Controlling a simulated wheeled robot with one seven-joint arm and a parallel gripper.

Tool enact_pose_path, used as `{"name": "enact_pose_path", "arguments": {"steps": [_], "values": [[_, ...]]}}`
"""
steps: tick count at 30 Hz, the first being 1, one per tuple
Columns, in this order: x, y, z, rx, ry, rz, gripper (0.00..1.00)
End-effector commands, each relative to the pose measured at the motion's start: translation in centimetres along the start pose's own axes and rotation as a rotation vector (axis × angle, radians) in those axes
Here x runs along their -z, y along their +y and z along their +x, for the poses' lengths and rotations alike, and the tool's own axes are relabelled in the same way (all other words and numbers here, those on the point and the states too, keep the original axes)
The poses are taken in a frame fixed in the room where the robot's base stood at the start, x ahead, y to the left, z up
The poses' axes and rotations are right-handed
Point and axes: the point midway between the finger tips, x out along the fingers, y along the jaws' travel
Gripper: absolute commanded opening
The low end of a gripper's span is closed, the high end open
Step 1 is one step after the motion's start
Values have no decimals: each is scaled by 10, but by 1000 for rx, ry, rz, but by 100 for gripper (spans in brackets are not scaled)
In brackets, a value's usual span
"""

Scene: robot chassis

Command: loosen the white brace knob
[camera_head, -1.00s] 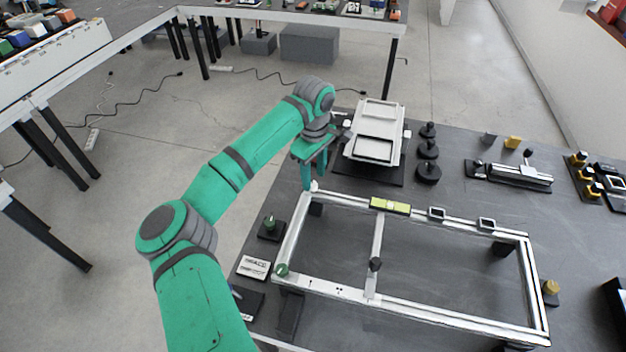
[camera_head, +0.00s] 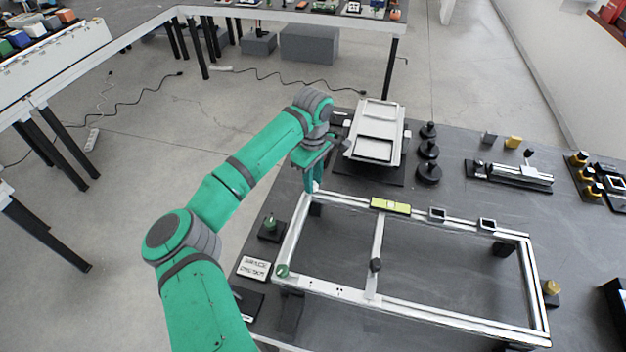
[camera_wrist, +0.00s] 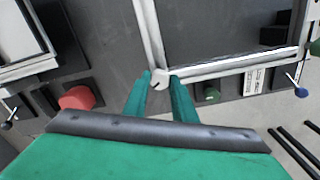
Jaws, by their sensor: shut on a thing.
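The white brace knob (camera_wrist: 160,78) sits at a corner of the silver frame, and a dark line marks its top in the wrist view. My gripper (camera_wrist: 160,80) is shut on the knob, with one green finger on each side of it. In the head view my gripper (camera_head: 314,186) reaches down at the frame's far left corner, and its fingers hide most of the knob there. The silver rectangular frame (camera_head: 450,318) lies raised over the dark table, with a crossbar (camera_head: 377,240) across it.
A green knob (camera_head: 282,270) sits on the frame's near left corner. A yellow-green level (camera_head: 390,205) lies on the far rail. A white tray (camera_head: 372,150) stands behind the gripper. In the wrist view a red knob (camera_wrist: 77,98) is left of my fingers.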

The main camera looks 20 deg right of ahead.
Motion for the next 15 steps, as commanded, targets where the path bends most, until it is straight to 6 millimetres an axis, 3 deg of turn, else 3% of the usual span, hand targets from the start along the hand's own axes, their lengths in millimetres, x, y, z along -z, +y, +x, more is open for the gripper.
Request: {"name": "enact_pose_path", "arguments": {"steps": [8, 15], "values": [[1, 0, -1, 1, 2, -103, 2], [1, 0, -1, 1, 1, -299, 2]]}}
